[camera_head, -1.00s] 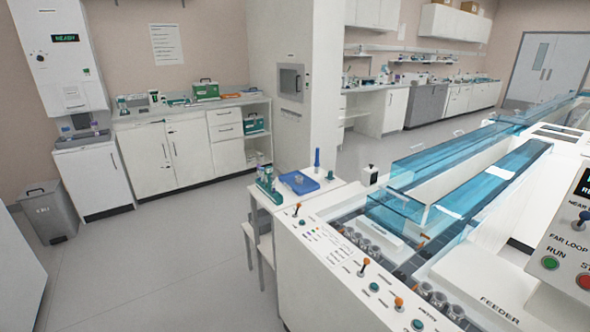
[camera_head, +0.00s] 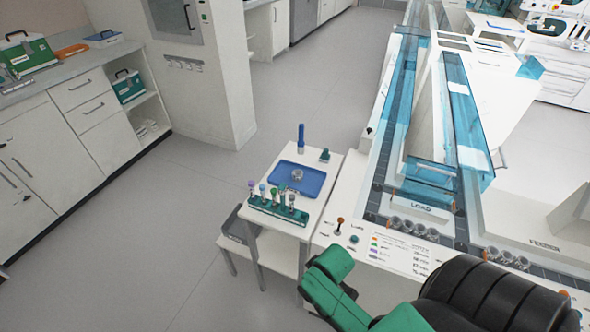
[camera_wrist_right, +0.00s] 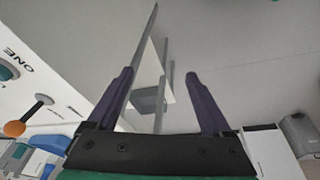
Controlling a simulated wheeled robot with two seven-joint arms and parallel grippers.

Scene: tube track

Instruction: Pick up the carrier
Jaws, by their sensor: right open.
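A small round grey carrier (camera_head: 297,175) sits on the blue tray (camera_head: 284,188) on the small white side table, in the head view. More grey round carriers (camera_head: 408,226) stand in a row by the LOAD lane of the track. My right gripper (camera_wrist_right: 160,74) is open in the right wrist view, its two dark fingers apart with nothing between them. No carrier shows in that wrist view. In the head view my green and black arm comes in at the bottom right, and its fingers cannot be made out. My left gripper is not in view.
A green rack (camera_head: 278,207) with several capped tubes stands at the table's front edge. A blue upright marker-like object (camera_head: 301,138) and a small dark green item (camera_head: 324,155) stand behind the tray. The white track console (camera_head: 340,215) adjoins on the right; open floor lies left.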

